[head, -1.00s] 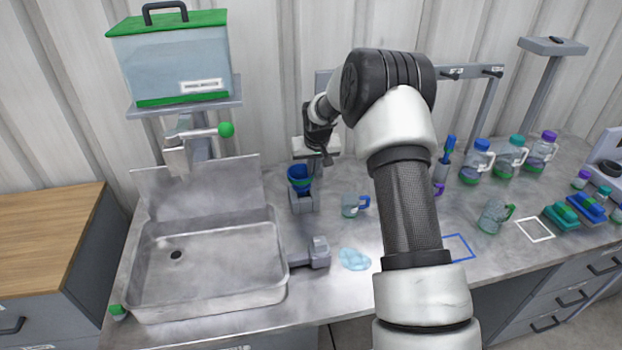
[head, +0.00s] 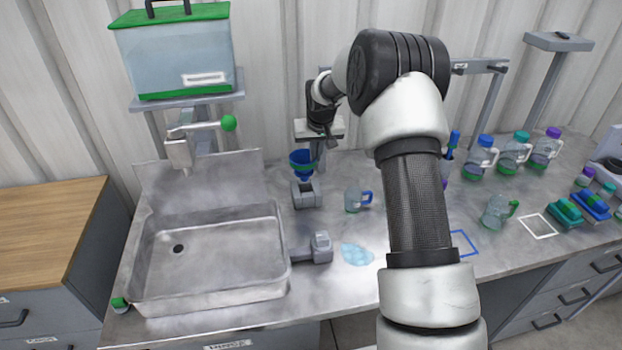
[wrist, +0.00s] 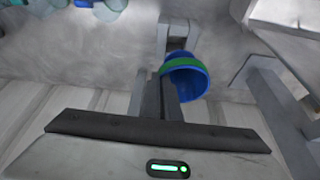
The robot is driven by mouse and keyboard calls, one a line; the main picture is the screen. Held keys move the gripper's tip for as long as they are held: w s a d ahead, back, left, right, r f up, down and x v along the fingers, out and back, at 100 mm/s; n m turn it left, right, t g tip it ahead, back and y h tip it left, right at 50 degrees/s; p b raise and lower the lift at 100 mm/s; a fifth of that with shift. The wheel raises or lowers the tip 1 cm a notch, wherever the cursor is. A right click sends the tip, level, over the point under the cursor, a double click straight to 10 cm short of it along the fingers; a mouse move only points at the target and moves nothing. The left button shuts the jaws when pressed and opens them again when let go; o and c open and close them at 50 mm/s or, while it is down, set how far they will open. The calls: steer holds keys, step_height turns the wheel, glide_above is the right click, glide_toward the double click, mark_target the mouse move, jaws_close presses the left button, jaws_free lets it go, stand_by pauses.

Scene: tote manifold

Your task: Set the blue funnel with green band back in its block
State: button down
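The blue funnel (head: 302,165) with its green band is held upright, its spout above the grey block (head: 307,197) on the bench. In the wrist view the funnel (wrist: 186,77) shows its open mouth, with the block (wrist: 178,28) beyond it. My gripper (head: 317,155) is at the funnel's right rim. In the wrist view its two fingers (wrist: 163,95) are close together and pinch the rim. The spout's tip is close to the block's top, and I cannot tell the exact gap.
A sink (head: 210,255) lies to the left, with a green-handled tap (head: 205,130) behind it. A clear mug (head: 353,199) with a blue handle and a light blue puddle (head: 357,254) are to the right of the block. A grey fixture (head: 318,247) stands in front.

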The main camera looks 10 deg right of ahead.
steer(key=shift+f, duration=3.15)
steer(key=shift+f, duration=0.15)
steer(key=c, duration=2)
jaws_free()
steer(key=shift+p, duration=0.35)
